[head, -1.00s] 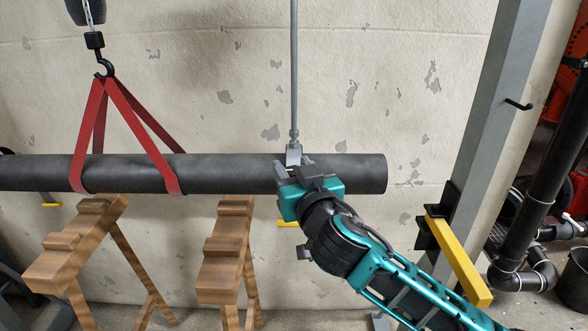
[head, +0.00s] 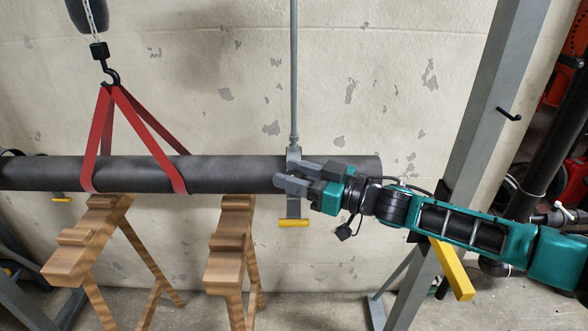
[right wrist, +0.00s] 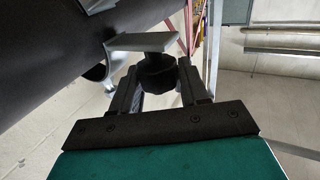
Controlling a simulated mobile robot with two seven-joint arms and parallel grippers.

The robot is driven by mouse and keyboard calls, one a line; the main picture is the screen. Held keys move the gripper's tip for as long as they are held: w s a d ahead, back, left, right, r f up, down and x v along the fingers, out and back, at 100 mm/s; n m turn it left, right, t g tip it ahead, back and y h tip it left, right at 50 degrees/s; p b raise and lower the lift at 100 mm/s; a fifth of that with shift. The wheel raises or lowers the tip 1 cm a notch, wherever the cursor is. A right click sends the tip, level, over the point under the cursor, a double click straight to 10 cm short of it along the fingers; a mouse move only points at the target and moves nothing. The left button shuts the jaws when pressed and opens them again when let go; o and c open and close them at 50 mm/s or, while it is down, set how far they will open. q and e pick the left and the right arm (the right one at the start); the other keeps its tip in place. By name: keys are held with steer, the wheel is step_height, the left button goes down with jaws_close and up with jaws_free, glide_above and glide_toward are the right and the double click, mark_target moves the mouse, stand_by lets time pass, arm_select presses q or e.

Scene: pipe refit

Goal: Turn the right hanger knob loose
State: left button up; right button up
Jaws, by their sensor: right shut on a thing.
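The right hanger's grey rod (head: 294,80) comes down to a grey bracket (head: 293,153) at the dark pipe (head: 235,174), near its right end. My right gripper (head: 284,174) is in front of the pipe at this hanger, its arm coming in from the right. In the right wrist view, the black hanger knob (right wrist: 157,72) sits between the two fingers, under a flat grey hanger plate (right wrist: 145,42), and the gripper is shut on it. The knob is hidden behind the gripper in the head view. My left gripper is not in view.
Red slings (head: 145,135) on a black hook (head: 111,78) go round the pipe at left. Two wooden stands (head: 88,245) (head: 228,250) are below. A yellow bar (head: 295,223) shows under the hanger. A grey post (head: 470,150) with a yellow arm (head: 452,270) stands at right.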

steer(key=n+g, duration=0.1)
steer(key=n+g+y+b, duration=0.1)
steer(key=g, duration=0.1)
steer(key=shift+w+d+f+g, duration=0.1)
steer(key=shift+w+g, duration=0.05)
steer(key=shift+g, duration=0.15)
steer(key=n+g+y+b, duration=0.1)
steer(key=n+g+b, duration=0.1)
steer(key=shift+g, duration=0.4)
steer(key=shift+n+g+b, duration=0.35)
steer(key=shift+n+g, duration=0.15)
steer(key=shift+g, duration=0.1)
steer(key=o, duration=0.9)
steer(key=shift+o, duration=0.2)
steer(key=d+b, duration=0.1)
steer(key=d, duration=1.1)
steer(key=shift+s+d, duration=0.25)
steer(key=shift+d, duration=0.1)
